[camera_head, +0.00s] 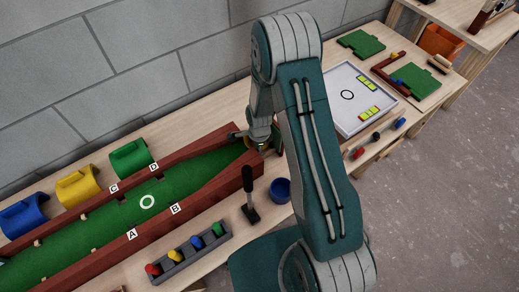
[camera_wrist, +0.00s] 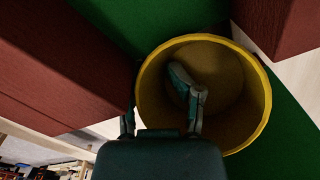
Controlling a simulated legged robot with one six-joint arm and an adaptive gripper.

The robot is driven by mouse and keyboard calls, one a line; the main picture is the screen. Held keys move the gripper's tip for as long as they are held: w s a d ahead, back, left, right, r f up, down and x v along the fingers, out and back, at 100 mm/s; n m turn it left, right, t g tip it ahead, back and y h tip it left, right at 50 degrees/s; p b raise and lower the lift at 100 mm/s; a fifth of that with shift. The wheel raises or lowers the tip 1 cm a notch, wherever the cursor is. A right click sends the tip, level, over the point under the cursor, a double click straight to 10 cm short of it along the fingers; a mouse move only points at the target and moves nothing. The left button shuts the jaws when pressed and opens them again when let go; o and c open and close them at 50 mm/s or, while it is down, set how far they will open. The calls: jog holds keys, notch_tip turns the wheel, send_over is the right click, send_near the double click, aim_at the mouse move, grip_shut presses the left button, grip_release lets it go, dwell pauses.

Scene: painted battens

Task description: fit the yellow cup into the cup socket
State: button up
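The yellow cup (camera_wrist: 232,102) fills the middle of the wrist view, its round open mouth facing the camera. It is over green surface between dark red walls. My gripper (camera_wrist: 155,96) straddles the cup's near-left rim: one finger is inside the cup, the other outside and partly hidden. Whether both fingers press on the wall cannot be told. In the head view my gripper (camera_head: 259,141) is low at the right end of the green lane (camera_head: 195,170), and only a trace of yellow shows there. I cannot make out the cup socket; the gripper and cup may cover it.
Red battens (camera_head: 195,207) edge the lane. A black-handled tool (camera_head: 249,196) and a blue cup (camera_head: 280,190) stand in front of its end. A grey rack (camera_head: 190,252) holds several coloured pieces. Blue, yellow and green arches (camera_head: 130,157) line the back. A white board (camera_head: 350,98) lies right.

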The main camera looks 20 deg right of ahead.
jog(key=shift+s+d+f, duration=0.1)
jog(key=shift+s+f, duration=0.15)
jog(key=shift+s, duration=0.05)
notch_tip(320, 180, up, 23)
jog(key=s+n+t, duration=0.1)
jog(key=s+n, duration=0.1)
jog(key=n, duration=0.3)
jog(key=s+r+n+t, duration=0.4)
jog(key=s+r+n, duration=1)
jog(key=s+r, duration=0.4)
jog(key=shift+s, duration=0.25)
